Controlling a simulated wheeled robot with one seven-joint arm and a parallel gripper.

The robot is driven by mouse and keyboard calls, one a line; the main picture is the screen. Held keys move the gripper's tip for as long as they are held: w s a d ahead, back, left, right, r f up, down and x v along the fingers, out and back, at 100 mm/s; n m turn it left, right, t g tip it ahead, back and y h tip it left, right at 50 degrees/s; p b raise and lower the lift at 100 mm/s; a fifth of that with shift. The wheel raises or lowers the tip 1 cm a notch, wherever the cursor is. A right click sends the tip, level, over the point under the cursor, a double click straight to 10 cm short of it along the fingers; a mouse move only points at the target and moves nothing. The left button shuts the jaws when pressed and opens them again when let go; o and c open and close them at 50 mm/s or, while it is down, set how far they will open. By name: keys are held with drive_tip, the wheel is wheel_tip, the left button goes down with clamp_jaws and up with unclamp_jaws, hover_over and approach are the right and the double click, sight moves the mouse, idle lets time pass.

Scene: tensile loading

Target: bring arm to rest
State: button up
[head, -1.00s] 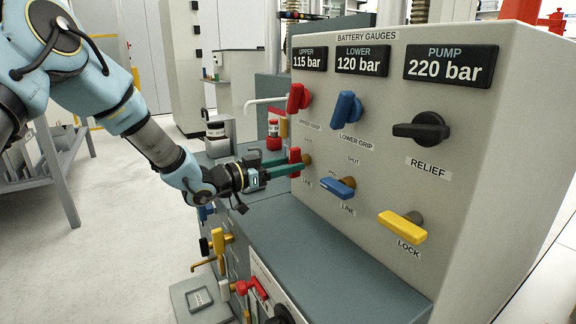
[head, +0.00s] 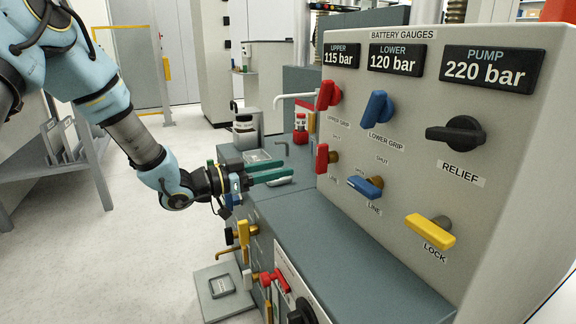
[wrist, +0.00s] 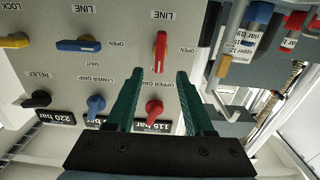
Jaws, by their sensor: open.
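My gripper (head: 282,171) is open and empty, its two green fingers pointing toward the gauge panel (head: 400,205) on the right. The red line handle (head: 321,158) stands upright on the panel, just beyond the fingertips with a gap between. In the wrist view, which shows the panel upside down, my gripper (wrist: 160,74) has its fingers apart, and the red line handle (wrist: 160,52) lies beyond and between the tips. The arm reaches in from the upper left, bent down toward the bench.
The blue line handle (head: 365,187) and yellow lock handle (head: 430,231) stick out sideways. Upper red (head: 328,95), blue (head: 377,109) and black relief (head: 456,134) knobs also protrude. A grey bench top (head: 335,255) lies below. Open floor (head: 110,260) is at left.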

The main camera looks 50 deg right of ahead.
drive_tip(key=shift+w+a, duration=0.1)
idle(0.5)
drive_tip(key=w+a+f+n+t+y, duration=0.3)
drive_tip(key=w+a+n+t, duration=0.35)
drive_tip(key=w, duration=0.65)
drive_tip(key=w+a+f+n+t+y, duration=0.1)
drive_tip(key=w+a+n+t+y, duration=0.2)
drive_tip(key=a, duration=0.5)
drive_tip(key=w+a+n+t+y, duration=0.1)
drive_tip(key=w+a+t+y, duration=0.2)
drive_tip(key=w+a, duration=0.45)
drive_tip(key=s+a+f+n+y, duration=0.1)
drive_tip(key=s+a+n+y, duration=0.15)
drive_tip(key=a, duration=0.65)
drive_tip(key=s+a+n+y, duration=0.1)
drive_tip(key=a+n+y, duration=0.15)
drive_tip(key=a, duration=0.75)
drive_tip(key=s+a+n+g+y, duration=0.3)
drive_tip(key=s+a+n+g, duration=0.15)
drive_tip(key=s+a, duration=0.65)
wheel_tip(320, 180, up, 29)
drive_tip(key=s+n+p, duration=0.1)
drive_tip(key=p, duration=2.8)
drive_tip(key=shift+s+a+r, duration=0.2)
drive_tip(key=shift+s+a, duration=0.1)
